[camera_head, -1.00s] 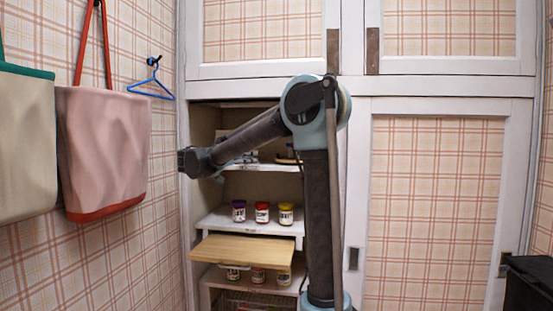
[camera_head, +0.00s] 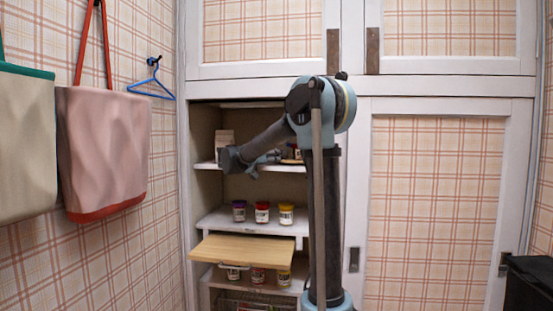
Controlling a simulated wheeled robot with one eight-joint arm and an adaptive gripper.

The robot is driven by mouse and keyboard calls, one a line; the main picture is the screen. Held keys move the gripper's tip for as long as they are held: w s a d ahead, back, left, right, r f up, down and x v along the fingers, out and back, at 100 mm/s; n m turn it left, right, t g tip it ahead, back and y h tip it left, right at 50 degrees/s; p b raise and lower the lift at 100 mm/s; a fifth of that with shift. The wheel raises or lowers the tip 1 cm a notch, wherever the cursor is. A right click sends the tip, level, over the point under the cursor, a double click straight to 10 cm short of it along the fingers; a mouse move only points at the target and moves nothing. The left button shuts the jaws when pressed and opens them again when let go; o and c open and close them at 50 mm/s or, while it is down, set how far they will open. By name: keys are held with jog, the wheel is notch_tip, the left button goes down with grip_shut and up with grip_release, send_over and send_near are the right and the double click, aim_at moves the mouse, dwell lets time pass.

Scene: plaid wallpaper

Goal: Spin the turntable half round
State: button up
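A small round brown and dark item (camera_head: 291,155) on the upper shelf, partly hidden behind my arm, may be the turntable; too little shows to be sure. My arm bends down and left in front of the open cabinet.
A pale carton (camera_head: 224,138) stands on the upper shelf (camera_head: 205,166). Three jars (camera_head: 262,212) stand on the middle shelf. A wooden board (camera_head: 240,248) sticks out below, over more jars. Closed cabinet doors are at right; bags (camera_head: 105,150) hang at left.

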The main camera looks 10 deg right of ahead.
jog(key=shift+w+d, duration=0.1)
jog(key=shift+d, duration=0.1)
grip_shut()
jog(key=shift+a, duration=0.2)
jog(key=shift+d, duration=0.2)
jog(key=shift+a, duration=0.1)
